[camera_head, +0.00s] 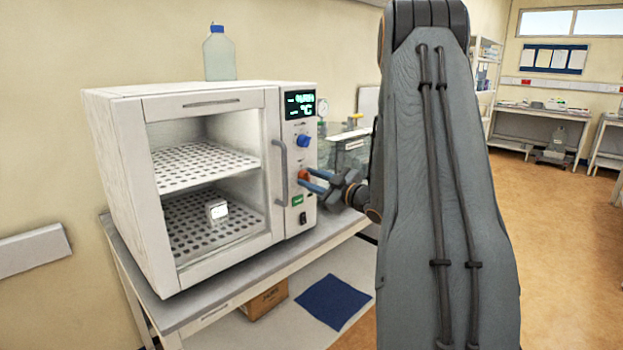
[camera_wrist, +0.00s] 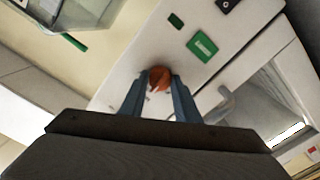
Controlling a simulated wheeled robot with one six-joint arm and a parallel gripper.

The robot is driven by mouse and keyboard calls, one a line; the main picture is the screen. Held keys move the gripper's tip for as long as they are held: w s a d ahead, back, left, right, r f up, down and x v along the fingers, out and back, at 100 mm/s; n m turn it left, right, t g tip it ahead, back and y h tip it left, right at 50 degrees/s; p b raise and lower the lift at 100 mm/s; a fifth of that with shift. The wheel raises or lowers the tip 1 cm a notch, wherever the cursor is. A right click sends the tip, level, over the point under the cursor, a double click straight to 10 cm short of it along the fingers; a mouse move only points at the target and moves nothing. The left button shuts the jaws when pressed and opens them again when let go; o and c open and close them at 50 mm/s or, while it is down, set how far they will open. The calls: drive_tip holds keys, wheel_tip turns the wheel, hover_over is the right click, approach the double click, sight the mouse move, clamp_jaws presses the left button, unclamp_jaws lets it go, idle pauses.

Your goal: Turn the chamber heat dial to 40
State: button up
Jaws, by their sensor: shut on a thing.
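The white chamber (camera_head: 205,101) stands on a bench with its glass door shut. Its control panel has a lit display (camera_head: 300,104), a blue dial (camera_head: 303,141) and, below that, an orange-red dial (camera_head: 303,174). My gripper (camera_head: 308,181) reaches the panel from the right, its blue fingers at the orange-red dial. In the wrist view the orange-red dial (camera_wrist: 159,78) sits between the two fingertips, with a pale pointer mark on its face. My gripper is shut on this dial. The scale around it and the display's digits are too small to read.
The door handle (camera_head: 281,172) stands out just left of the panel. A green label (camera_head: 297,200) and a black switch (camera_head: 303,218) are below the dial. A blue-capped bottle (camera_head: 219,57) stands on top of the chamber. Open floor (camera_head: 560,230) lies to the right.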

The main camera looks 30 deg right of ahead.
idle(0.5)
drive_tip(key=o, duration=1)
drive_tip(key=shift+o, duration=0.2)
drive_tip(key=s+d+b, duration=0.1)
drive_tip(key=s+b, duration=0.1)
drive_tip(key=s, duration=0.5)
drive_tip(key=shift+s+d, duration=0.35)
